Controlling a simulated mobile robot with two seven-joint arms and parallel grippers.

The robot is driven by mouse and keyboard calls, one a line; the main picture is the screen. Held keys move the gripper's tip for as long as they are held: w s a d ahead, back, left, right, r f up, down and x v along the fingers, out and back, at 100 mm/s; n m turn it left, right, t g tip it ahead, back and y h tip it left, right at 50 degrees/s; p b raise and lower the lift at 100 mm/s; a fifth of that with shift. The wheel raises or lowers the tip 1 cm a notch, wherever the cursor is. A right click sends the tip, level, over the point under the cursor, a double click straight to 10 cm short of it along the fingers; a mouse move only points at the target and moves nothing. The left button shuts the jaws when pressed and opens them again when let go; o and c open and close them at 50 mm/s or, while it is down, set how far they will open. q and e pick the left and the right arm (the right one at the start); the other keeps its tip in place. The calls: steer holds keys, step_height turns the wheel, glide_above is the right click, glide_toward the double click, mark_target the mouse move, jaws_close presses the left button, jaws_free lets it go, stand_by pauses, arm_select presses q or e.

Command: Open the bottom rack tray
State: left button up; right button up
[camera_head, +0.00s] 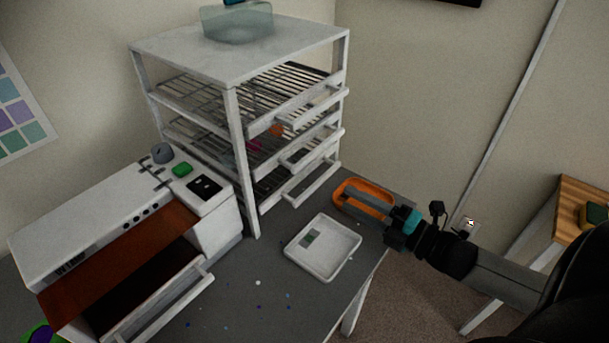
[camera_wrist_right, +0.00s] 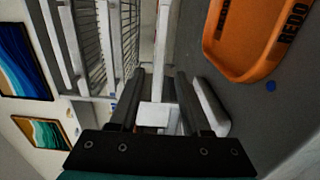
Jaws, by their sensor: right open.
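The white rack (camera_head: 233,130) stands at the back of the table with several wire trays, each with a white front handle. The bottom rack tray (camera_head: 312,183) is the lowest, and its handle bar faces right. My right gripper (camera_head: 347,198) is open and empty, just to the right of that handle and apart from it in the head view. In the right wrist view, my two dark fingers (camera_wrist_right: 158,80) are spread, with white rack parts beyond and between them. Which bar lies between them I cannot tell. My left gripper is not in view.
An orange tray (camera_head: 384,187) lies beside my right gripper. A white machine with a brown lid (camera_head: 118,262) stands at the left. A clear container (camera_head: 237,24) rests on top of the rack.

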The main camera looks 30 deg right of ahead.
mark_target(317, 181)
steer(key=b+x, duration=0.1)
steer(key=x, duration=0.9)
steer(key=shift+w+b, duration=0.2)
steer(key=shift+b, duration=0.1)
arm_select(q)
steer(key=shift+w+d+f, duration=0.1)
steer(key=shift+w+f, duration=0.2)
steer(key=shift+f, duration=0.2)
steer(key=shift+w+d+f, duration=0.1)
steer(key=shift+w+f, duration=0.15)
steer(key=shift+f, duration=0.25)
arm_select(e)
steer(key=shift+x, duration=1.05)
jaws_close()
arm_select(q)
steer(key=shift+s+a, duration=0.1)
arm_select(e)
steer(key=shift+r, duration=0.15)
